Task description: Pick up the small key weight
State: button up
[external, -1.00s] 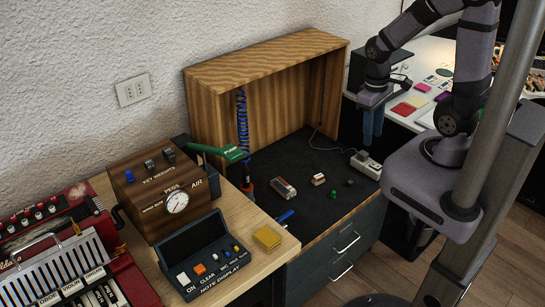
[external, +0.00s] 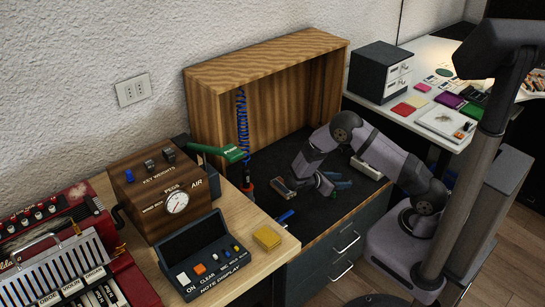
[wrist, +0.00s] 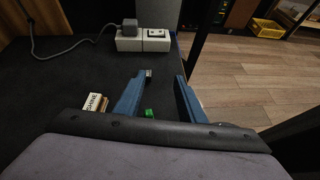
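Two small blocks that may be key weights lie on the black worktop; I cannot tell which is the small one. The green block (wrist: 149,113) shows between my fingers in the wrist view, nearer the palm side. The dark block (wrist: 148,73) shows at the left fingertip; I cannot tell whether they touch. My gripper (wrist: 160,76) has two blue fingers spread wide, with nothing held.
A lettered block (wrist: 95,102) lies left of my fingers. A white power strip (wrist: 143,40) with a plug and cord lies beyond. The worktop edge drops to the wooden floor (wrist: 250,75) at right. A wooden box marked KEY WEIGHTS (external: 150,190) stands at left.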

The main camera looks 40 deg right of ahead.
jog(key=w+f, duration=0.1)
jog(key=w+f+n+t+h+b, duration=0.1)
jog(key=f, duration=0.1)
jog(key=shift+f+n, duration=0.15)
jog(key=shift+n, duration=0.15)
jog(key=shift+f+x, duration=0.1)
jog(key=shift+x, duration=1.7)
jog(key=shift+f+x, duration=0.15)
jog(key=shift+x, duration=1.65)
jog(key=shift+a, duration=0.1)
grip_shut()
